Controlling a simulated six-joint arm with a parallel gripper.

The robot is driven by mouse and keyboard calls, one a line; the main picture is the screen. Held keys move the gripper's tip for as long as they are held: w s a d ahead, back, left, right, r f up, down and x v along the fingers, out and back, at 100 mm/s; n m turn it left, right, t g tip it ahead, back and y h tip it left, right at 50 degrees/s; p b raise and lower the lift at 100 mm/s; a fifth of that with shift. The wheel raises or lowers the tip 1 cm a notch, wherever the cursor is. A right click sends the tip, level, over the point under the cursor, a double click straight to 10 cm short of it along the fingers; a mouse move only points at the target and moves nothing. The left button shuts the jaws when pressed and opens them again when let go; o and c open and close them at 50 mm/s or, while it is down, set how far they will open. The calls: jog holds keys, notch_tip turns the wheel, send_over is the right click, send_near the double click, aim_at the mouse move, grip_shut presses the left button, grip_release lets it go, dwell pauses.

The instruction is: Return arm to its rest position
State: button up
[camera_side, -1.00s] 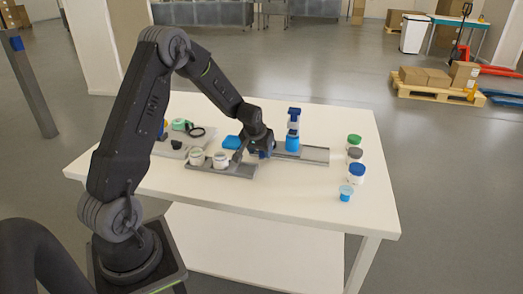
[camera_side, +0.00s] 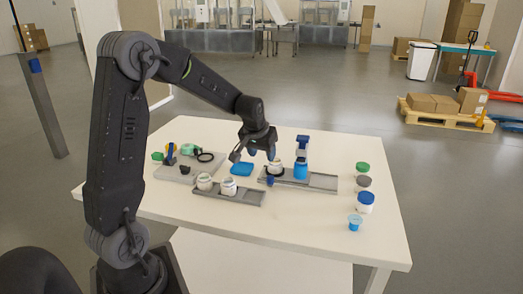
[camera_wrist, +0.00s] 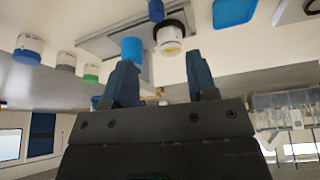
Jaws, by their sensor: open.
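My gripper (camera_side: 262,143) is above the rear tray at the middle of the table, with its fingers pointing down. In the wrist view its two blue fingers (camera_wrist: 160,85) are apart with nothing held between them. A white jar (camera_side: 274,168) with a dark ring around it stands on the rear grey tray (camera_side: 325,182), below the gripper and apart from it. The jar also shows beyond the fingers in the wrist view (camera_wrist: 170,46). A blue dispenser (camera_side: 301,168) stands just right of this jar. My arm is bent forward over the table.
Two white jars (camera_side: 204,182) (camera_side: 228,187) stand on the front grey tray (camera_side: 247,198). A grey plate (camera_side: 172,174) with small items is at left. Several lidded containers (camera_side: 365,202) line the right. Air above the table is clear.

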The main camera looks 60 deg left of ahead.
jog(key=shift+s+d+r, duration=0.15)
jog(key=shift+s+r, duration=0.05)
jog(key=shift+r, duration=0.3)
jog(key=s+d+r+m+t, duration=0.1)
jog(key=s+d+r+m, duration=0.1)
jog(key=s+d+r, duration=0.35)
jog(key=s+d+r+m, duration=0.1)
jog(key=s+d+r, duration=0.1)
jog(key=d, duration=0.6)
jog(key=s+d+m+t+h, duration=0.1)
jog(key=s+d+m+h, duration=0.1)
jog(key=s+d, duration=0.7)
jog(key=s+m, duration=0.1)
jog(key=s, duration=0.2)
jog(key=shift+s+d+r+m, duration=0.25)
jog(key=shift+s+r+m, duration=0.1)
jog(key=shift+s+m, duration=0.05)
jog(key=shift+c, duration=0.3)
